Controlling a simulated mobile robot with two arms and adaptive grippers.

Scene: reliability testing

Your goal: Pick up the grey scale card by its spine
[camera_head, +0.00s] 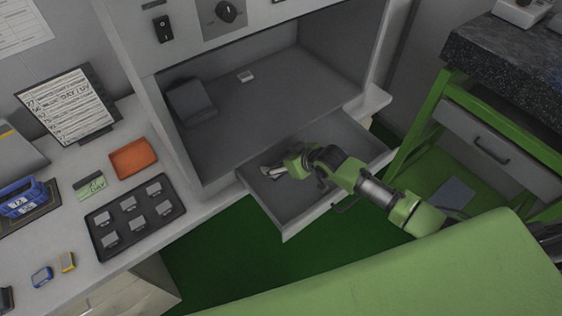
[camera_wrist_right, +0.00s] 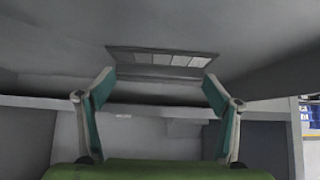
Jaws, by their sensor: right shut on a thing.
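The grey scale card (camera_wrist_right: 160,58) shows in the right wrist view as a thin dark strip with a row of pale grey patches, between my fingertips. My right gripper (camera_head: 274,172) reaches into the open drawer (camera_head: 290,222) under the chamber. In the head view the card is small and mostly hidden by the gripper. Whether it still touches the drawer floor I cannot tell. My left gripper is not in view.
The chamber (camera_head: 275,110) above the drawer holds a dark block (camera_head: 190,101) and a small pale piece (camera_head: 245,76). On the left bench are a black tray (camera_head: 128,238) of several clips, an orange tray (camera_head: 133,159) and a sign (camera_head: 68,104). A green-framed table (camera_head: 440,100) stands right.

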